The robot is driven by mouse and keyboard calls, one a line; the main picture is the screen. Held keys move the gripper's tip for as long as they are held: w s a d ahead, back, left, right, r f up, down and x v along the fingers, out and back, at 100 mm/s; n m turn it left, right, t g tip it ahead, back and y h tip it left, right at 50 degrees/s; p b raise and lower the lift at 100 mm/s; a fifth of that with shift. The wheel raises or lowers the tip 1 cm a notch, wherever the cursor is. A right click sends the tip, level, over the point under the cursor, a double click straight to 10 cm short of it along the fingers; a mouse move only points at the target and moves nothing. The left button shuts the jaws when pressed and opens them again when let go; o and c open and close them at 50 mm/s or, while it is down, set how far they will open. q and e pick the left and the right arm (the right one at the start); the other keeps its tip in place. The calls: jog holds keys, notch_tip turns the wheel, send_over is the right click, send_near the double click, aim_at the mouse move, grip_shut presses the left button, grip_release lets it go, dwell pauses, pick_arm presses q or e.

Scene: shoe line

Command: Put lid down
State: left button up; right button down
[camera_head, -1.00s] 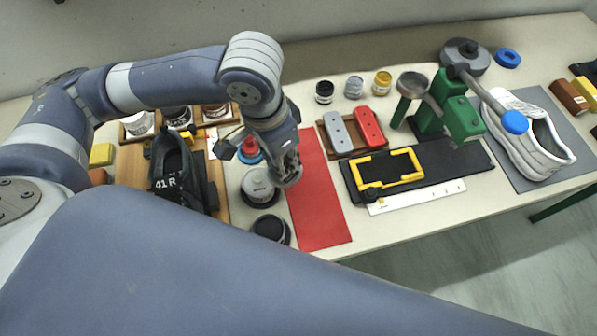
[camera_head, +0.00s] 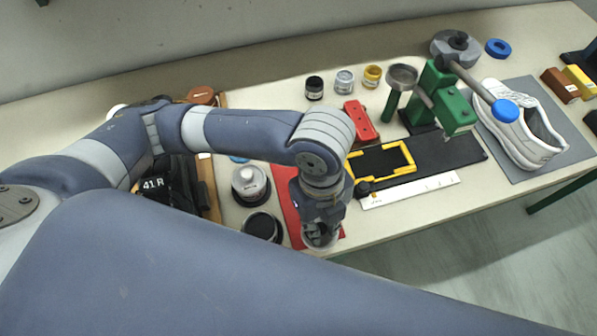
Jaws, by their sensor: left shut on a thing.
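My left gripper (camera_head: 320,238) points down over the front end of the red mat (camera_head: 287,205). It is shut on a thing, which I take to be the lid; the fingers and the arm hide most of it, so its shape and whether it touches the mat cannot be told. To its left stand a grey-white round container (camera_head: 249,183) with a dark base and, in front of it, a black round container (camera_head: 262,226). My right gripper is not in view.
A black shoe (camera_head: 155,184) marked 41 R lies at left, partly behind my arm. Right of the gripper are a white ruler (camera_head: 410,190), a yellow frame (camera_head: 383,160) and a green stand (camera_head: 452,110). A white shoe (camera_head: 520,135) lies on a grey mat. The table's front edge is close to the gripper.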

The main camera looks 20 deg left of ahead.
pick_arm(q)
jog(key=w+a+p, duration=0.1)
jog(key=w+a, duration=0.1)
jog(key=w, duration=0.2)
jog(key=w+a+f, duration=0.1)
jog(key=w+a, duration=0.2)
jog(key=w, duration=0.1)
jog(key=w+a+p, duration=0.1)
jog(key=w+a, duration=0.2)
jog(key=w, duration=0.1)
jog(key=shift+a+f+p, duration=0.15)
jog(key=shift+p, duration=0.2)
notch_tip(320, 180, down, 3)
jog(key=shift+f+p, duration=0.15)
jog(key=shift+p, duration=0.4)
jog(key=shift+f, duration=0.15)
jog(key=shift+f, duration=0.1)
jog(key=o, duration=0.7)
jog(key=shift+o, duration=1)
